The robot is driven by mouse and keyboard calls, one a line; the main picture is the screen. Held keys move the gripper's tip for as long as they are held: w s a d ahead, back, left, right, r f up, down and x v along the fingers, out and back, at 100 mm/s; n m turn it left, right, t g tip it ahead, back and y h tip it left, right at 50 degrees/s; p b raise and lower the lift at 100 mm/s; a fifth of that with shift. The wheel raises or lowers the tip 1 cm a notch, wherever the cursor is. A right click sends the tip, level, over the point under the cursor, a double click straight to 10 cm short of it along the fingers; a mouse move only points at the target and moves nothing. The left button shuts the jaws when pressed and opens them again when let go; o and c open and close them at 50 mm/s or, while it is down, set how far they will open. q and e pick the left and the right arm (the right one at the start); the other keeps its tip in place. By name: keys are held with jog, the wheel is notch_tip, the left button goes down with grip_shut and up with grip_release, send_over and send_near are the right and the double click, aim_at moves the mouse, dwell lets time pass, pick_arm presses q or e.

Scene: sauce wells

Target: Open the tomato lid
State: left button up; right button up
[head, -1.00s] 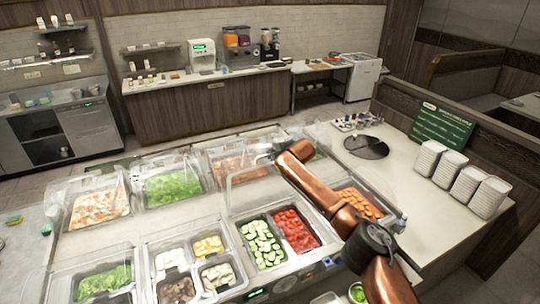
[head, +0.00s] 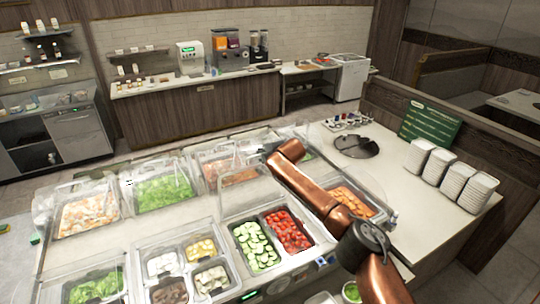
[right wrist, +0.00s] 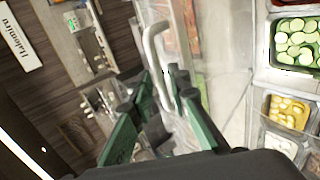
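The red tomatoes (head: 288,232) sit beside the cucumber slices in a well at front centre in the head view. Above this well a clear lid (head: 243,194) seems to stand raised, with its outline faint. My right arm reaches over from the lower right, and its gripper is hard to make out behind the arm's far end. In the right wrist view, the green fingers of my right gripper (right wrist: 160,80) are apart, with a pale bar handle (right wrist: 151,48) between their tips. Whether they touch the handle is unclear. My left gripper is not in view.
Cucumber slices (head: 254,245) fill the adjoining pan. Other wells with clear lids hold lettuce (head: 163,191) and more foods. Stacks of white containers (head: 459,184) and a green sign (head: 430,121) stand on the right counter, which has bare space nearer me.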

jog(key=v, duration=1.1)
jog(key=shift+d, duration=0.2)
jog(key=shift+s, duration=0.15)
